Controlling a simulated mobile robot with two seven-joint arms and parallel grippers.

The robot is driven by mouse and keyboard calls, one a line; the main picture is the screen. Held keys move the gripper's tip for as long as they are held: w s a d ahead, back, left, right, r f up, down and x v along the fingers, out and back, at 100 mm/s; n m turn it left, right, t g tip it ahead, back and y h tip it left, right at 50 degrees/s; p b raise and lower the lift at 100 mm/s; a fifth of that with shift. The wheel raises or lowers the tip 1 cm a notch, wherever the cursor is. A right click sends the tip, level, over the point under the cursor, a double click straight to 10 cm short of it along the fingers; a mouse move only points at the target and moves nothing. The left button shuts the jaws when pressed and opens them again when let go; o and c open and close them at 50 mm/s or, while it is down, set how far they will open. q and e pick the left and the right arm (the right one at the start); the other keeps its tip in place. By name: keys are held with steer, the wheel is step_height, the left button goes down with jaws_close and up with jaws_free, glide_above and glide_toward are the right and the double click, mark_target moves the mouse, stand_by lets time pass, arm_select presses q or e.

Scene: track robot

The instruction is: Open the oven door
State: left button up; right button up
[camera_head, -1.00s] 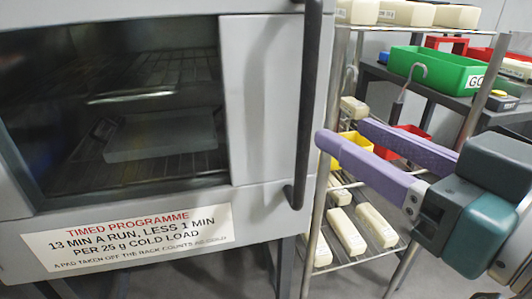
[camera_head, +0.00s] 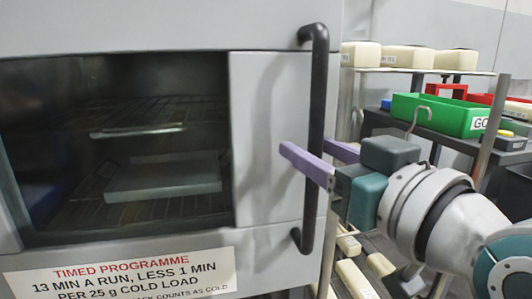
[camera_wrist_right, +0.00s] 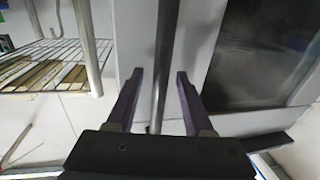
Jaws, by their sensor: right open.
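The oven door (camera_head: 262,130) is grey with a dark glass window (camera_head: 120,150) and looks closed. Its black vertical bar handle (camera_head: 318,100) stands along the door's right edge. In the right wrist view the open fingers (camera_wrist_right: 160,78) lie on either side of the handle (camera_wrist_right: 164,60), with gaps visible on both sides. My left gripper is in neither view.
A wire rack with pale blocks (camera_head: 400,56) stands right of the oven, close behind my right arm. A green bin (camera_head: 440,113) sits on a dark shelf farther back. A printed sign (camera_head: 125,278) is below the window.

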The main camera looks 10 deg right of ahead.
jaws_close()
stand_by(0.5)
stand_by(1.0)
